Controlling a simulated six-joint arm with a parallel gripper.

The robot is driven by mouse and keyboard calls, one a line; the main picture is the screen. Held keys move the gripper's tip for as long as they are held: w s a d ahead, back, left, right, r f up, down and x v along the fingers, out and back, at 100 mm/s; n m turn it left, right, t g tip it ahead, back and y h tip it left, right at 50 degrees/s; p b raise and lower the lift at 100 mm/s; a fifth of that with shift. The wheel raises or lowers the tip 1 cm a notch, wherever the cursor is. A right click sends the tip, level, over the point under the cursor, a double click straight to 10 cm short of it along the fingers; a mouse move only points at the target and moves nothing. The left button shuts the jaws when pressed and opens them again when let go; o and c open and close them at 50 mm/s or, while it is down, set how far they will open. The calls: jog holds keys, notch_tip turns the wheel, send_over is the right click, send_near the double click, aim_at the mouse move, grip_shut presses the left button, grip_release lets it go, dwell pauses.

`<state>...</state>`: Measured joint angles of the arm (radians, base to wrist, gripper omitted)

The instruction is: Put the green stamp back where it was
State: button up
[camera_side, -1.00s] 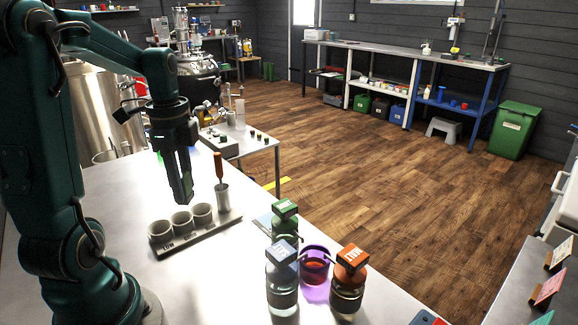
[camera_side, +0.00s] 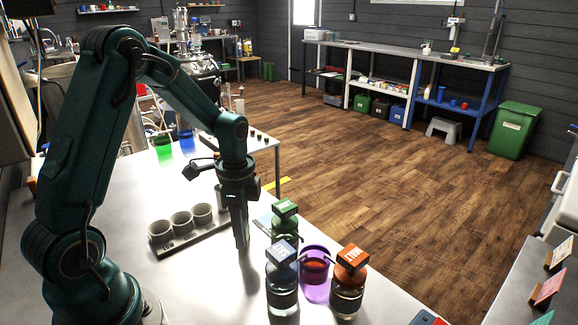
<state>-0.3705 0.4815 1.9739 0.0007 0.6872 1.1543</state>
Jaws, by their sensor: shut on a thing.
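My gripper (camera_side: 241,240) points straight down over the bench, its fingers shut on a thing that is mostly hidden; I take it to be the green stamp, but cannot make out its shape. The fingertips are right of the grey tray (camera_side: 207,244) marked LOW, which holds several pale cups (camera_side: 181,221) in a row. They are left of the green-capped bottle (camera_side: 285,208). I cannot tell how high above the bench they are. My gripper now hides the metal cup with the orange-handled tool.
A grey-capped bottle (camera_side: 282,290), a purple container (camera_side: 315,266) and an orange-capped bottle (camera_side: 348,295) stand close together to the right of my gripper. A green vessel (camera_side: 163,146) and a blue vessel (camera_side: 186,140) stand farther back.

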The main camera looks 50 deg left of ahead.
jog(key=shift+f, duration=0.2)
jog(key=o, duration=1)
jog(key=shift+o, duration=0.2)
jog(key=shift+r, duration=0.1)
notch_tip(320, 180, up, 11)
jog(key=s+d+r+n+t, duration=0.3)
jog(key=s+d+n+t, duration=0.2)
jog(key=s+d+n, duration=0.4)
jog(key=shift+s+d+t, duration=0.3)
jog(key=shift+s+d, duration=0.2)
jog(key=shift+s, duration=0.25)
